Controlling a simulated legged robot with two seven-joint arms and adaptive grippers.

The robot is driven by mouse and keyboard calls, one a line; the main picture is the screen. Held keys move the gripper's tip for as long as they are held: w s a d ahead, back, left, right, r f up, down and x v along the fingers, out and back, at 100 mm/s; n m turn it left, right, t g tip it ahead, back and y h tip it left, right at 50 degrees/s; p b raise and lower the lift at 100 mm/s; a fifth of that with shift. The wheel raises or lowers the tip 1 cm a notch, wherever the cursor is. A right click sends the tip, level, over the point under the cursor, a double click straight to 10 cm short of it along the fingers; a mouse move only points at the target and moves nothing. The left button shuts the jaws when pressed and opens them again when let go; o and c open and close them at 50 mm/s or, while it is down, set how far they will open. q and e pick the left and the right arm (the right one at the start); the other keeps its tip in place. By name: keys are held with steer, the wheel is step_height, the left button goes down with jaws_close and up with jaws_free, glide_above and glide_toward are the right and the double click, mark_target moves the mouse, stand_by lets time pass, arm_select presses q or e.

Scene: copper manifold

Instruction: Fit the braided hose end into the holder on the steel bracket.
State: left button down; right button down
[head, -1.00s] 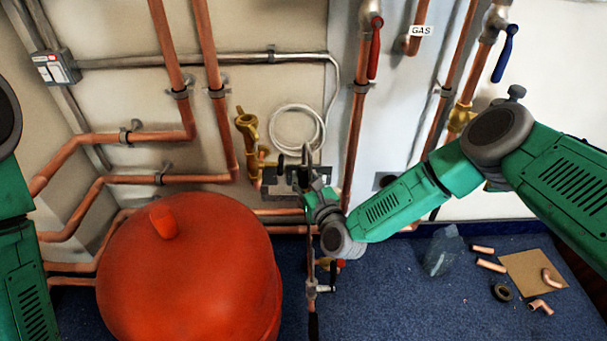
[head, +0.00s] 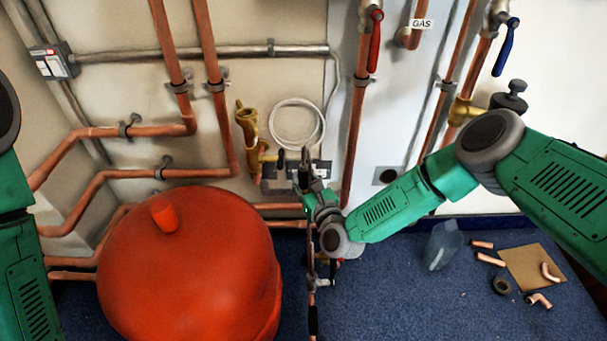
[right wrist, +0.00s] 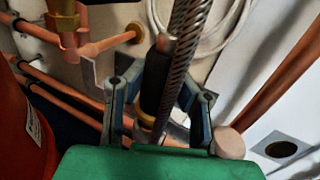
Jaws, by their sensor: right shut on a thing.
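In the right wrist view, the grey braided hose (right wrist: 188,28) runs down from the top edge between the two fingers of my right gripper (right wrist: 160,94). A dark sleeve with a copper-coloured tip (right wrist: 154,82) stands beside the hose, also between the fingers; I cannot tell whether the two are joined. The right gripper is shut on the hose. In the head view, my right gripper (head: 304,166) is in front of the steel bracket (head: 322,172) on the wall, which it partly covers. The holder and the hose end are not clearly seen. The left gripper is out of view.
A large red tank (head: 195,265) stands left of my right gripper. Copper pipes (head: 355,150) and a brass fitting (head: 250,135) are close by on the wall, with a coiled white cable (head: 293,125). A clear bottle (head: 443,246) and loose copper pieces lie on the blue floor.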

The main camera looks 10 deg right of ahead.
steer(key=shift+f, duration=0.25)
steer(key=shift+f, duration=0.65)
stand_by(0.8)
steer(key=c, duration=1.3)
jaws_free()
steer(key=shift+o, duration=0.2)
steer(key=shift+s, duration=0.1)
steer(key=s+d, duration=0.2)
steer(key=s, duration=0.9)
steer(key=shift+s+d, duration=0.15)
steer(key=shift+s, duration=0.2)
